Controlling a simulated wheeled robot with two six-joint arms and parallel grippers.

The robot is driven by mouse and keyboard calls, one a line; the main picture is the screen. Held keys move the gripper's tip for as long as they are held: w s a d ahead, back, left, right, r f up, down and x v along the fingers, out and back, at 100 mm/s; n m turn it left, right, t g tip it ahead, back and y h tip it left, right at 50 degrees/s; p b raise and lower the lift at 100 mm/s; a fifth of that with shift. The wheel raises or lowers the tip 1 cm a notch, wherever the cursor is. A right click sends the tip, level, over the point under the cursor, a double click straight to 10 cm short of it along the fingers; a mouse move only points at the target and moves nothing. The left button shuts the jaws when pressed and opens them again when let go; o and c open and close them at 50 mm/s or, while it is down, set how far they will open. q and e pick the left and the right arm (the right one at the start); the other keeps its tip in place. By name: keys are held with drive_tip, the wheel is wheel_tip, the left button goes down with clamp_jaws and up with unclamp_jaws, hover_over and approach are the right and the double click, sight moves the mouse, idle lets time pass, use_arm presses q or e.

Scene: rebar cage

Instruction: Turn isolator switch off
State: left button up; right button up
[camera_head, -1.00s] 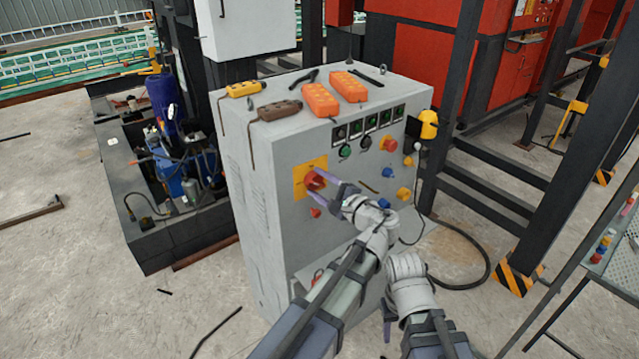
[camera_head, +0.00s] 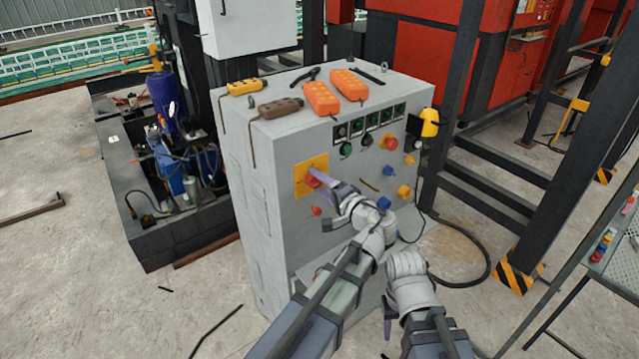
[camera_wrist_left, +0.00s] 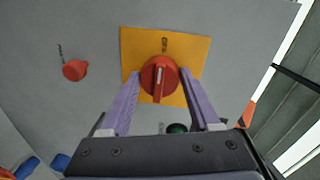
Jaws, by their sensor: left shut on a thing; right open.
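The isolator switch is a red rotary knob (camera_head: 311,180) on a yellow plate (camera_head: 303,191) on the front of the grey cabinet. In the left wrist view the knob (camera_wrist_left: 159,77) has a raised grip bar with a white mark, lying about upright in the picture. The yellow plate (camera_wrist_left: 200,50) is behind it. My left gripper (camera_head: 316,177) is at the knob, shut on it. In the left wrist view its purple fingers (camera_wrist_left: 160,82) are on either side of the knob. My right gripper (camera_head: 387,322) hangs low before the cabinet, open and partly hidden by its arm.
A red knob (camera_wrist_left: 75,70) is beside the plate. Dark posts stand at the right.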

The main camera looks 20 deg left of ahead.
use_arm(q)
drive_tip(key=shift+f, duration=0.1)
idle(0.4)
drive_tip(key=o, duration=1.4)
drive_tip(key=shift+c, duration=0.2)
drive_tip(key=shift+s, duration=0.1)
